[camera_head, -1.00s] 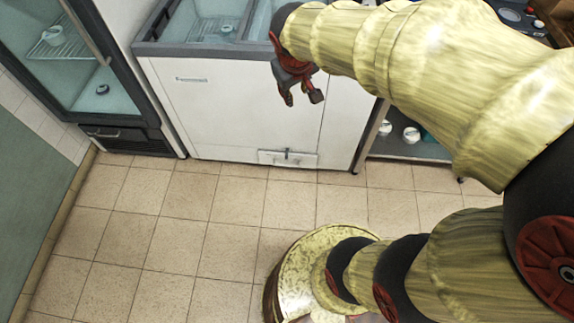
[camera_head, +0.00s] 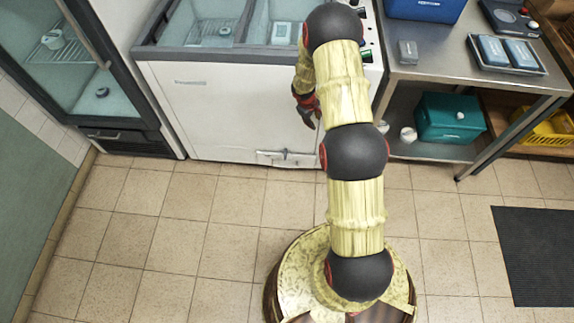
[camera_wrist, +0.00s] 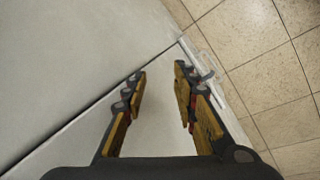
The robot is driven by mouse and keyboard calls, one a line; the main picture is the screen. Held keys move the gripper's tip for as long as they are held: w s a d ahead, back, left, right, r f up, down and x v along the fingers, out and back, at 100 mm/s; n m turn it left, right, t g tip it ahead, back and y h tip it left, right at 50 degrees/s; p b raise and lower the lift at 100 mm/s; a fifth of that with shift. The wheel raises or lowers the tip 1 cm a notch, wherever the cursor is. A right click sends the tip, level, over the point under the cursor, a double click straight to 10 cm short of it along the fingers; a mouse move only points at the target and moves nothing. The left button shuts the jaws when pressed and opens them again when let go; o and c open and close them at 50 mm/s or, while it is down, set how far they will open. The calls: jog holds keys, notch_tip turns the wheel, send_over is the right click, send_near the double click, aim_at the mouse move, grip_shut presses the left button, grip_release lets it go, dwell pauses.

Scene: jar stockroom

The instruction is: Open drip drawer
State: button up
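A low white panel with a small bar handle (camera_head: 286,154), which looks like the drip drawer, sits at the foot of the white chest freezer (camera_head: 225,110). It looks shut. The handle also shows in the wrist view (camera_wrist: 205,77), just right of and beyond my fingertips. My gripper (camera_head: 312,120) hangs in front of the freezer's face, above the handle and apart from it; my arm partly hides it. In the wrist view my gripper (camera_wrist: 160,70) has its two fingers spread, with nothing between them.
An upright glass-door cooler (camera_head: 75,60) stands at the left, with a dark handled base (camera_head: 115,135). A steel table (camera_head: 445,75) stands right of the freezer, with a teal box (camera_head: 450,117) on its lower shelf. The tiled floor (camera_head: 190,215) before the freezer is clear.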

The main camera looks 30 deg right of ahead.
jog(key=s+d+f+n, duration=0.1)
jog(key=s+f, duration=0.3)
jog(key=f, duration=1.2)
jog(key=n+t+y, duration=0.3)
jog(key=n+y, duration=0.3)
jog(key=n, duration=0.1)
send_near(286, 166)
jog(key=b+x, duration=0.2)
jog(key=x, duration=0.6)
jog(key=shift+w+b, duration=0.1)
jog(key=shift+b, duration=0.25)
jog(key=shift+r, duration=0.1)
jog(key=shift+c, duration=0.8)
grip_shut()
